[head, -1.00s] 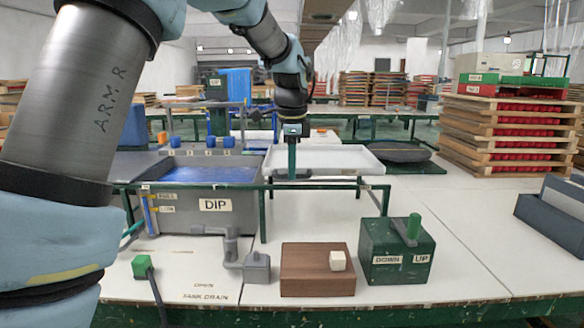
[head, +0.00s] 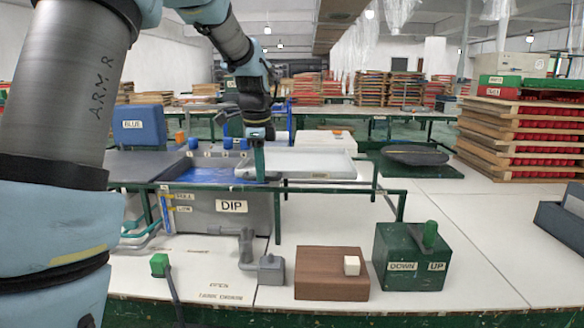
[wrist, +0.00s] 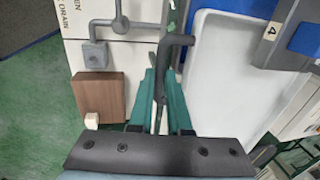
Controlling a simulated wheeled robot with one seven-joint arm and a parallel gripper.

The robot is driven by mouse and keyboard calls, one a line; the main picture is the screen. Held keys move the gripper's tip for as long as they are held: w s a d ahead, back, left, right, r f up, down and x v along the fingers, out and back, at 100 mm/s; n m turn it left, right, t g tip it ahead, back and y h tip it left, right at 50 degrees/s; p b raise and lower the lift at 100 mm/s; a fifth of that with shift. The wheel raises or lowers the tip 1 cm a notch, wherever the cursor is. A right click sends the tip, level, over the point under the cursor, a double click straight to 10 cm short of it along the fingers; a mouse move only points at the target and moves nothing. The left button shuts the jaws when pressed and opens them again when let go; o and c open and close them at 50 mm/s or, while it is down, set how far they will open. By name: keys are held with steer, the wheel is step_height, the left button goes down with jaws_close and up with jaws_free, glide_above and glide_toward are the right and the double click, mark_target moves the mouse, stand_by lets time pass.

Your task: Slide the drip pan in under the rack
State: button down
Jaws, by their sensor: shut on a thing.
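The drip pan is a shallow white tray (head: 325,164) behind the green rail, its left end overlapping the blue paint of the DIP tank (head: 200,215). It also fills much of the right half in the wrist view (wrist: 215,75). My gripper (head: 259,178) points down at the pan's front left part. In the wrist view its green fingers (wrist: 160,108) are shut on a dark bent handle (wrist: 172,52) beside the pan's rim. Where the handle joins the pan is unclear. A green rail frame (head: 325,189), seemingly the rack, runs across the front on posts.
A brown block (head: 325,275) with a white cube, a green DOWN/UP lever box (head: 408,262) and a grey drain pipe (head: 247,245) stand in front. A dark round plate (head: 415,156) lies behind right. Stacked wooden trays (head: 515,135) stand farther right. The white tabletop between is clear.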

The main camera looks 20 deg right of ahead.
steer(key=w+a+p, duration=0.2)
steer(key=w+a, duration=0.3)
steer(key=a, duration=0.6)
steer(key=w+a+p, duration=0.1)
steer(key=w+a, duration=0.4)
steer(key=a, duration=0.6)
steer(key=shift+p, duration=0.4)
steer(key=shift+w+a, duration=0.1)
steer(key=c, duration=1.1)
jaws_free()
steer(key=shift+o, duration=1.2)
steer(key=shift+r, duration=0.1)
step_height(320, 180, up, 10)
steer(key=s+b, duration=0.1)
steer(key=shift+s+a+r, duration=0.25)
steer(key=shift+s+a, duration=0.05)
steer(key=shift+s, duration=0.1)
steer(key=s+a+f+n+p, duration=0.1)
steer(key=s+f+n, duration=0.7)
steer(key=s+n, duration=0.2)
steer(key=s+a+f+n+p, duration=0.1)
steer(key=s+a+f+n, duration=0.1)
steer(key=s+f+n, duration=0.6)
steer(key=s+n, duration=0.3)
steer(key=s, duration=0.3)
steer(key=shift+s+f+n+y, duration=0.15)
steer(key=shift+s+n+y, duration=0.05)
steer(key=shift+n+y, duration=0.1)
